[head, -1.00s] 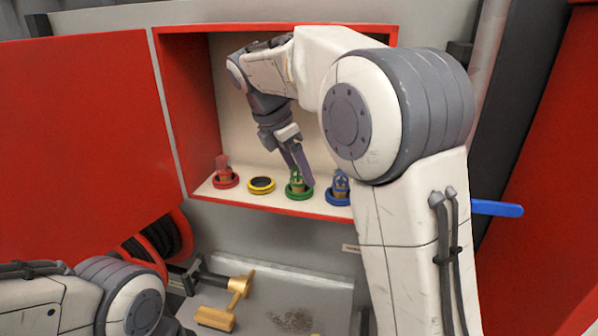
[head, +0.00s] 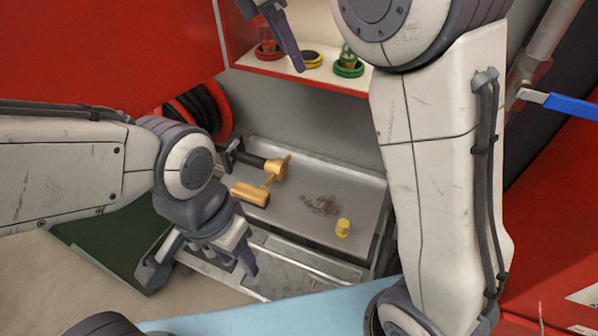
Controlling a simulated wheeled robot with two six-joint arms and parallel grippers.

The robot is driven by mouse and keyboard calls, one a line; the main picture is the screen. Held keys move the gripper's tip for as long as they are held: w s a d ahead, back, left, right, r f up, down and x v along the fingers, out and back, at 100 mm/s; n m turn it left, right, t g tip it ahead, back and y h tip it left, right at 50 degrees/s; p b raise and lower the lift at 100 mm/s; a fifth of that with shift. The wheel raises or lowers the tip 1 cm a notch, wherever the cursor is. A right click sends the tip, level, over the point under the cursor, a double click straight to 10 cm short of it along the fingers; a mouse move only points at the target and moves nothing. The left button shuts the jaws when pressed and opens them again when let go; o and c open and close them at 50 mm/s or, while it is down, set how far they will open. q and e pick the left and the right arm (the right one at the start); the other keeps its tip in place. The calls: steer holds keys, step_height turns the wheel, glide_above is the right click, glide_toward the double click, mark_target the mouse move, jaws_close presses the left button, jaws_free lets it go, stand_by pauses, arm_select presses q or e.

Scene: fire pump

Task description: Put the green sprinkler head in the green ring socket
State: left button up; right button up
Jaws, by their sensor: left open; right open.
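The green sprinkler head (head: 347,53) stands upright in the green ring socket (head: 348,71) on the red cabinet's shelf. The blue socket's place is hidden behind my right arm. My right gripper (head: 299,67) is open with its fingers pointing down, left of the green head and apart from it, near the empty yellow ring socket (head: 314,62). Only one of its fingers shows clearly. My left gripper (head: 202,268) is open and empty, low on the left, in front of the metal tray. A yellow sprinkler head (head: 342,228) stands on the tray.
A red head in a red ring socket (head: 268,54) stands at the shelf's left. A brass fitting (head: 251,193) lies on the grey tray (head: 300,160). A coiled hose (head: 205,110) is at the left. A blue lever (head: 571,106) sticks out at the right.

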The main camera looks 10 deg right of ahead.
steer(key=s+a+f+m+y, duration=0.1)
steer(key=s+f+m+y, duration=0.1)
steer(key=s+f+m, duration=0.4)
steer(key=s+a+f+m+y, duration=0.2)
steer(key=s+f+m, duration=0.5)
steer(key=s+f, duration=0.6)
steer(key=s+y, duration=0.1)
steer(key=s, duration=0.6)
steer(key=shift+s+a+g, duration=0.25)
steer(key=shift+s+g, duration=0.15)
steer(key=shift+f, duration=0.1)
step_height(320, 180, down, 6)
steer(key=b, duration=0.6)
steer(key=shift+f+b, duration=0.2)
steer(key=shift+b, duration=0.1)
